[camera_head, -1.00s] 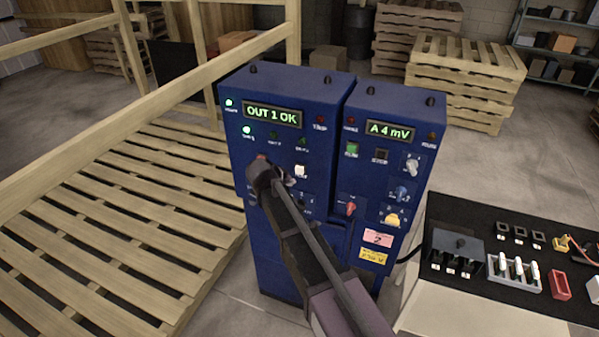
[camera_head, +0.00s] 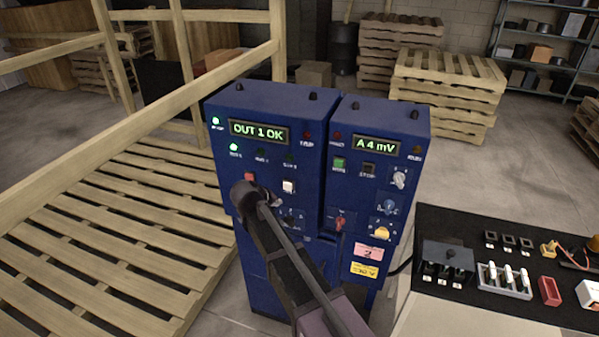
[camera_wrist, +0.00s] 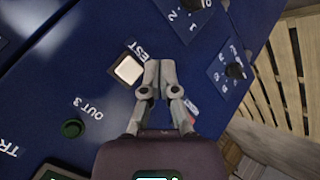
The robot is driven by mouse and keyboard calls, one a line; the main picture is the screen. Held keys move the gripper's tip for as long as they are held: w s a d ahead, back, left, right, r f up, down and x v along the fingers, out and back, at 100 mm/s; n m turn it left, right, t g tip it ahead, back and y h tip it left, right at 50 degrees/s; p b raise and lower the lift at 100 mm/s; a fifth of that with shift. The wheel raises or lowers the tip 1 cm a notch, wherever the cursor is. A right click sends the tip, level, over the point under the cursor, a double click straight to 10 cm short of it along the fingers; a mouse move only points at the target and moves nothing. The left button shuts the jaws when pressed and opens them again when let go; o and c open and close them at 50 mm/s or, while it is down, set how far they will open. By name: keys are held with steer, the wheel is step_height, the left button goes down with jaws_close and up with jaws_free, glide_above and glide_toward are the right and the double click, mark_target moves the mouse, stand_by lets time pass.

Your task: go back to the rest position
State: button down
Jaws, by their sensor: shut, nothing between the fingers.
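My gripper (camera_head: 275,203) is shut and empty, in front of the left blue cabinet (camera_head: 222,150). In the wrist view my gripper (camera_wrist: 153,66) has its fingertips together, just beside a white square button (camera_wrist: 128,69). The same white button (camera_head: 288,186) shows in the head view, just above the fingers. I cannot tell whether the fingertips touch the panel. A red button (camera_head: 250,177) shows above my wrist. My arm hides part of the lower panel. The display (camera_head: 259,132) reads "OUT 1 OK".
The right cabinet (camera_head: 415,125) has a display reading "A 4 mV" and several knobs. A black-topped table (camera_head: 480,310) with small parts stands at right. A wooden rail and slatted platform (camera_head: 130,220) lie at left. Stacked pallets (camera_head: 447,95) stand behind on open floor.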

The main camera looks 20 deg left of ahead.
steer(key=s+d+f+m+g+b, duration=0.1)
steer(key=d+f+m+g, duration=0.15)
steer(key=d, duration=0.95)
steer(key=s+d+f+m+g+b, duration=0.15)
steer(key=d+f, duration=0.25)
steer(key=d, duration=0.8)
steer(key=s+d+f+m+g+y+b, duration=0.1)
steer(key=s+d+f+m+g, duration=0.1)
steer(key=s+d, duration=0.4)
steer(key=s+d+f+m+g+y+b, duration=0.1)
steer(key=s+d, duration=0.5)
steer(key=d, duration=0.8)
steer(key=shift+s+f+m+g, duration=0.2)
steer(key=shift+f+m+g, duration=0.3)
steer(key=shift+m+g, duration=0.4)
